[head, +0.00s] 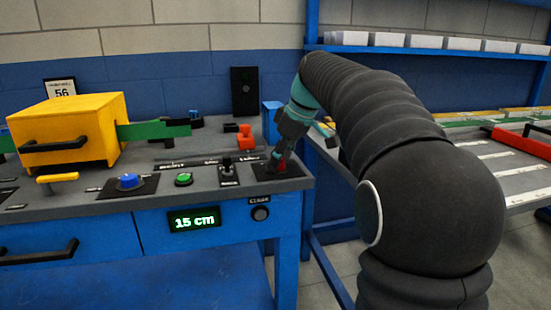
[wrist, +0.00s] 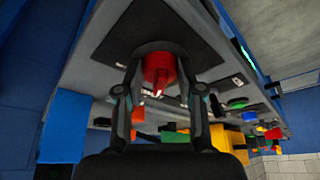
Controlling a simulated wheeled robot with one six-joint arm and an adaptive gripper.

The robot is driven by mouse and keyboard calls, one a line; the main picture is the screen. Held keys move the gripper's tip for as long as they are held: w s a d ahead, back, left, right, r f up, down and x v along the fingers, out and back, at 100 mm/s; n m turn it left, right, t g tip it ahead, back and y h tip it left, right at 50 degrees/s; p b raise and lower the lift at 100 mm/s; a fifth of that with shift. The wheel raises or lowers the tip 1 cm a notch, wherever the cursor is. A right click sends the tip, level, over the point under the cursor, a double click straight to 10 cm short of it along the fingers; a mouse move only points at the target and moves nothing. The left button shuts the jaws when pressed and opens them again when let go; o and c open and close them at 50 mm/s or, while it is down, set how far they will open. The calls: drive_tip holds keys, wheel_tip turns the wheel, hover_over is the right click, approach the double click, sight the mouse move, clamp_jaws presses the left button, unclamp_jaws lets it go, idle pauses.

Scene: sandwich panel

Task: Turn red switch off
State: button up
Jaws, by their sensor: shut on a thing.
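The red switch (wrist: 159,72) is a round red knob on a dark square plate (wrist: 197,42) in the wrist view. In the head view a bit of the red switch (head: 282,166) shows at the right end of the bench panel, mostly hidden by my gripper. My gripper (head: 280,160) points down at it from above. In the wrist view my gripper (wrist: 160,92) has one finger on each side of the knob, shut on it. A small white mark shows on the knob's near edge.
Left of the switch are a black toggle (head: 228,168), a green button (head: 183,179) and a blue knob (head: 128,181). A yellow box (head: 65,132) stands farther left. A display (head: 193,219) reads "15 cm". A blue block (head: 271,118) stands behind my gripper.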

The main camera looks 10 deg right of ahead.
drive_tip(key=o, duration=1.1)
drive_tip(key=shift+a+f, duration=0.1)
drive_tip(key=shift+o, duration=0.2)
drive_tip(key=v, duration=1.2)
drive_tip(key=shift+a, duration=0.1)
drive_tip(key=s+a+f+m+t+h, duration=0.1)
drive_tip(key=s+f+m, duration=0.3)
drive_tip(key=s+f, duration=0.9)
drive_tip(key=s+a+f+m+t+h, duration=0.1)
drive_tip(key=s+a+f+m, duration=0.3)
drive_tip(key=s+f, duration=0.9)
drive_tip(key=shift+s+m+h, duration=0.55)
drive_tip(key=shift+m+h, duration=0.05)
drive_tip(key=shift+h, duration=0.1)
